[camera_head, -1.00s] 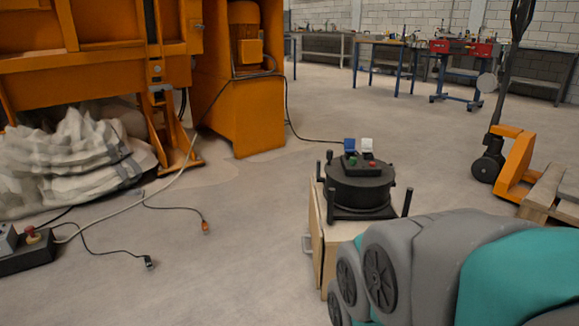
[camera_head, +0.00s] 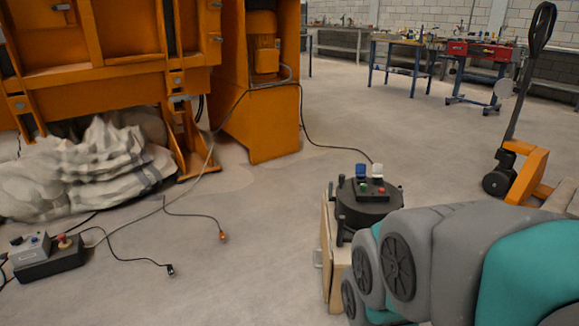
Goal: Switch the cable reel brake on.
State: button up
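The black cable reel (camera_head: 366,209) stands on a wooden box (camera_head: 329,250) right of centre. Its top carries a blue socket and a white socket at the back, and a small green and a small red control in front. Which part is the brake cannot be told at this size. My grey and teal arm covers the lower right and hides the reel's right side and much of the box. My gripper is not visible.
An orange machine (camera_head: 257,120) fills the upper left, with crumpled sacks (camera_head: 80,165) beneath. A control box with a red button (camera_head: 50,258) and loose cables lie at left. A pallet jack (camera_head: 525,165) stands at right. Open floor lies between machine and reel.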

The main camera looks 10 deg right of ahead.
aim_at(331, 189)
jog(key=i+j+z, duration=0.35)
jog(key=i, duration=0.3)
jog(key=i+j+z, duration=0.3)
jog(key=i+j, duration=0.15)
jog(key=i, duration=0.15)
jog(key=i+j+z, duration=0.35)
jog(key=i+j, duration=0.2)
